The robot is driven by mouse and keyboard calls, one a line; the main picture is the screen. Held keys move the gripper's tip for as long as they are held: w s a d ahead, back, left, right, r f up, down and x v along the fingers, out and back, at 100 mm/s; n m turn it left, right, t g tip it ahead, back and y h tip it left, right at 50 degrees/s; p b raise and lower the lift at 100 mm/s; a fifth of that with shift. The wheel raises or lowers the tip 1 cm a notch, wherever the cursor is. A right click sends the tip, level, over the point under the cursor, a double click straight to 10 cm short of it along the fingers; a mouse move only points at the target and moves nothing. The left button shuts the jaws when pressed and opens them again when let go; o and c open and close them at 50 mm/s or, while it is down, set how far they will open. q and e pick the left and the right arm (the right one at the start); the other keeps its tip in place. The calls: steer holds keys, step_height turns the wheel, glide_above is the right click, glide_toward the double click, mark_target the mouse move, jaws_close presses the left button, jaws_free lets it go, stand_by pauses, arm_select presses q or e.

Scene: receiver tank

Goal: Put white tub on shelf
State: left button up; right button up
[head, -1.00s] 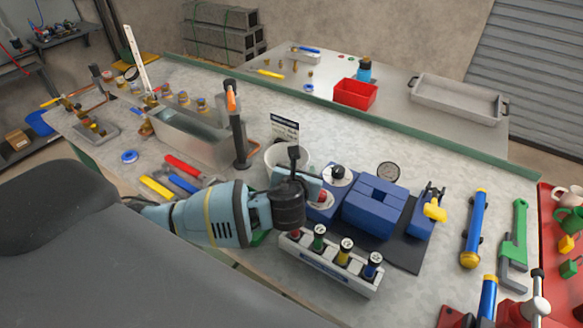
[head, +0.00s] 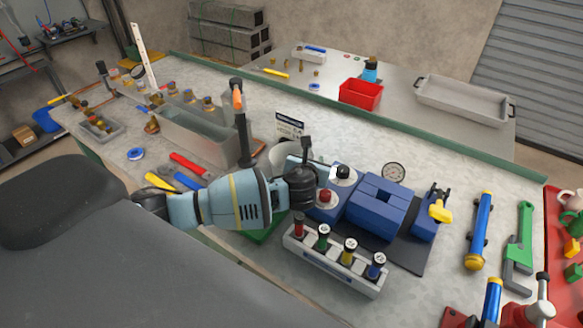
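My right gripper is not in view.
The blue machine (head: 378,205) and a rack of coloured bottles (head: 333,262) are close right of my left arm. A metal trough (head: 205,141) with a tall post (head: 243,130) stands left of the tub. Pliers lie in front of the trough. Bench behind the tub is fairly clear.

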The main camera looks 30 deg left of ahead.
arm_select(q)
steer(key=shift+w+a+f, duration=0.1)
steer(key=shift+w, duration=0.25)
steer(key=shift+c, duration=0.3)
jaws_close()
step_height(320, 180, up, 10)
stand_by(0.5)
